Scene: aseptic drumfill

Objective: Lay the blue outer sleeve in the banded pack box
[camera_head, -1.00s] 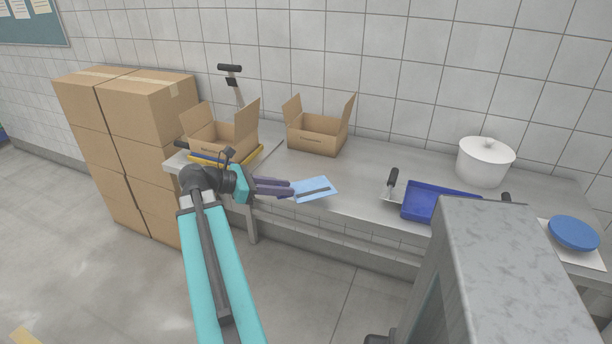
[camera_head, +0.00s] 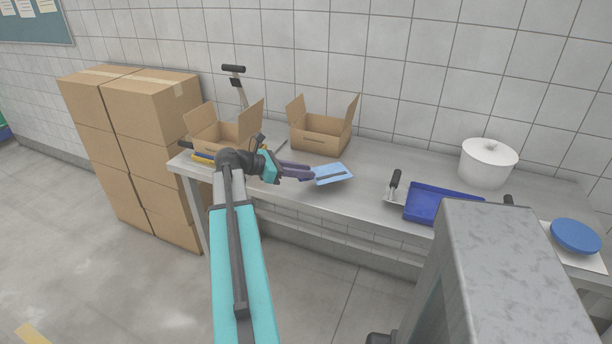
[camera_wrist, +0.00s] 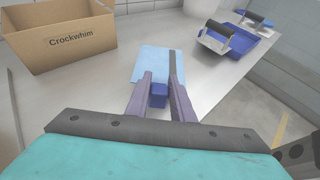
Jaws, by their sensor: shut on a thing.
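The blue outer sleeve (camera_head: 335,173) is a flat light-blue piece with a dark stripe; it also shows in the wrist view (camera_wrist: 150,62). My gripper (camera_head: 311,174) is shut on its near edge and holds it over the front of the steel table. In the wrist view a dark blue block (camera_wrist: 158,95) sits between my fingers (camera_wrist: 160,80). Two open cardboard boxes stand behind: a left box (camera_head: 222,137) above yellow and blue edges, and a right box (camera_head: 318,141). I cannot tell which is the banded one. The wrist view shows a box marked "Crockwhim" (camera_wrist: 70,45).
A white lidded pot (camera_head: 487,164) and a blue disc (camera_head: 575,236) stand farther right. Stacked cartons (camera_head: 150,130) are at left. Bare tabletop (camera_head: 370,165) lies between the right box and the tray.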

